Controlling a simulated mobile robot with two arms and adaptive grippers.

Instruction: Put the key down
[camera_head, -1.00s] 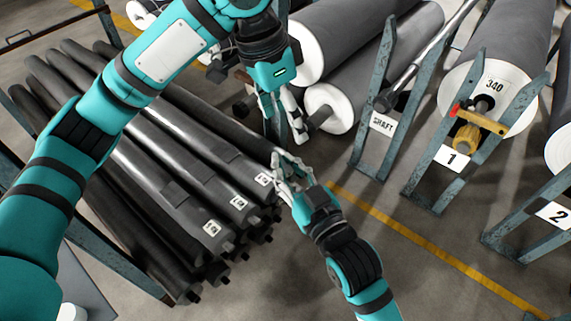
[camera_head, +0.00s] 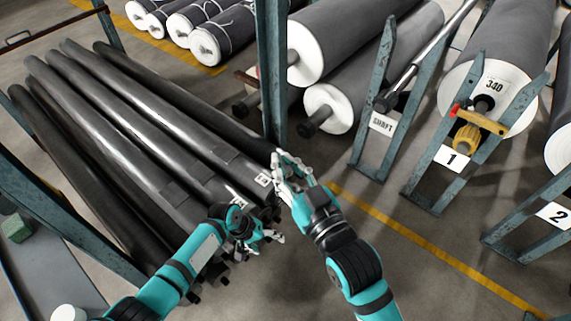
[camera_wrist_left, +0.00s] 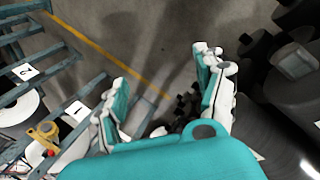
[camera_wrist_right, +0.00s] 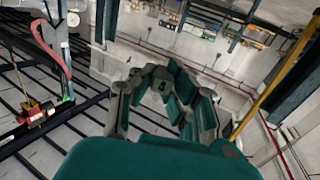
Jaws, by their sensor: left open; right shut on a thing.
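My right gripper (camera_head: 281,160) is shut, held beside the blue upright at the front right end of the dark rolls. In the right wrist view a small grey piece (camera_wrist_right: 160,84), which I take to be the key, sits between its fingers (camera_wrist_right: 163,100). In the head view the fingers hide the key and I cannot make it out. My left gripper (camera_head: 267,242) is lower, over the front ends of the dark rolls. In the left wrist view it is open (camera_wrist_left: 163,75), with nothing between its fingers.
Dark rolls (camera_head: 120,115) lie stacked at left, between blue posts (camera_head: 272,70). Large grey rolls with white ends (camera_head: 328,106) lie behind. A rack marked SHAFT (camera_head: 382,124) and stand 1 (camera_head: 453,157) are at right. Floor around the yellow line (camera_head: 420,243) is clear.

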